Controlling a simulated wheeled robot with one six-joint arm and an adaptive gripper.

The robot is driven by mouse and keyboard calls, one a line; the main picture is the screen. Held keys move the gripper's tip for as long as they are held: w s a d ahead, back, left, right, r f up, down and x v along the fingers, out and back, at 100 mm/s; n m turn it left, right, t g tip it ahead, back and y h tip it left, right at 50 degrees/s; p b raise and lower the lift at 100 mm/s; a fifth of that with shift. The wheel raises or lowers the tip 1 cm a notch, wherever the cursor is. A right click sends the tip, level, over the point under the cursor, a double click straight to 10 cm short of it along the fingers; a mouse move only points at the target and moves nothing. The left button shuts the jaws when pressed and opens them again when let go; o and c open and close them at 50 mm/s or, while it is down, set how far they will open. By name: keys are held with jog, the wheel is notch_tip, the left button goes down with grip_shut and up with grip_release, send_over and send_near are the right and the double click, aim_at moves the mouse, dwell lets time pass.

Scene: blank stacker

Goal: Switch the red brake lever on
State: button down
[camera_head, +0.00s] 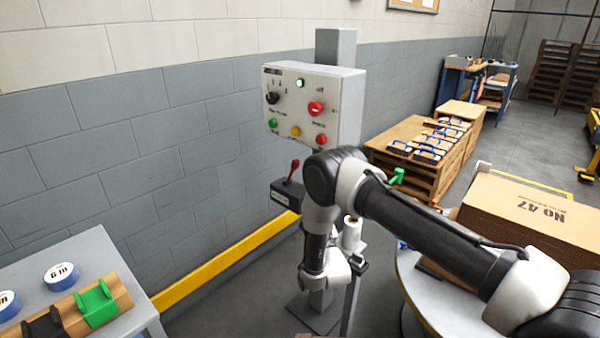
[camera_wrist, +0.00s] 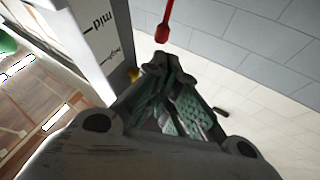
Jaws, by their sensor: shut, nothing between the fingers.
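The red brake lever (camera_head: 292,171) stands up from a dark box (camera_head: 288,196) below the control panel, tilted slightly. In the wrist view the red lever (camera_wrist: 165,24) hangs down from the top edge, its wider end close to my fingertips. I cannot tell whether they touch. My gripper (camera_wrist: 172,66) has its green-padded fingers together at the tips, with nothing held between them. In the head view my arm bends down just right of the lever, and the fingers cannot be made out there.
A grey control panel (camera_head: 310,105) with several coloured buttons and knobs is above the lever. A block wall (camera_head: 140,130) is behind. A table (camera_head: 112,268) is at left, a cardboard box (camera_head: 525,215) at right, and a pallet stack (camera_head: 400,165) beyond.

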aim_at(297, 163)
jog(key=shift+w, duration=0.1)
jog(key=x, duration=1.4)
jog(key=shift+r, duration=0.1)
jog(key=shift+w+a+r+g, duration=0.1)
jog(key=shift+a+r+g, duration=0.1)
jog(key=shift+g, duration=0.1)
jog(key=shift+w+a+r+n, duration=0.1)
jog(key=shift+n, duration=0.2)
jog(key=w+a+r+n+g+h, duration=0.2)
jog(key=w+a+n+g, duration=0.2)
jog(key=w+a+g, duration=0.2)
jog(key=shift+a+r+g, duration=0.35)
jog(key=shift+a+g, duration=0.15)
jog(key=shift+a, duration=0.5)
jog(key=shift+w+a+r, duration=0.1)
jog(key=shift+w, duration=0.05)
